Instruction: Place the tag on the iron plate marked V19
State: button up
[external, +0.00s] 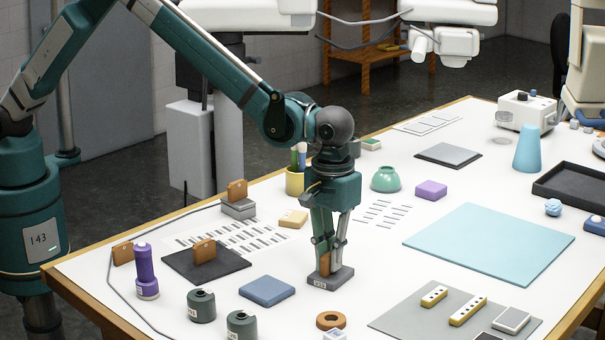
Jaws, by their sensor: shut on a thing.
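My gripper (326,268) points down at the middle front of the table. It is shut on a small brown tag (324,265), mostly hidden by the fingers. Directly below is a small grey plate (342,276) with a white label on its front edge, too small to read surely. The held tag is at or just above its top; I cannot tell whether they touch. Another brown tag (237,189) stands on a grey block (239,208) behind left. One tag (204,250) stands at the dark mat (183,264), and another tag (123,253) stands at the left edge.
A grey mat (395,322) with small blocks lies front right. The light blue sheet (490,240) is bare.

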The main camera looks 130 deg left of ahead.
jog(key=o, duration=0.7)
notch_tip(320, 180, up, 12)
jog(key=shift+r, duration=0.15)
dwell(0.5)
dwell(0.5)
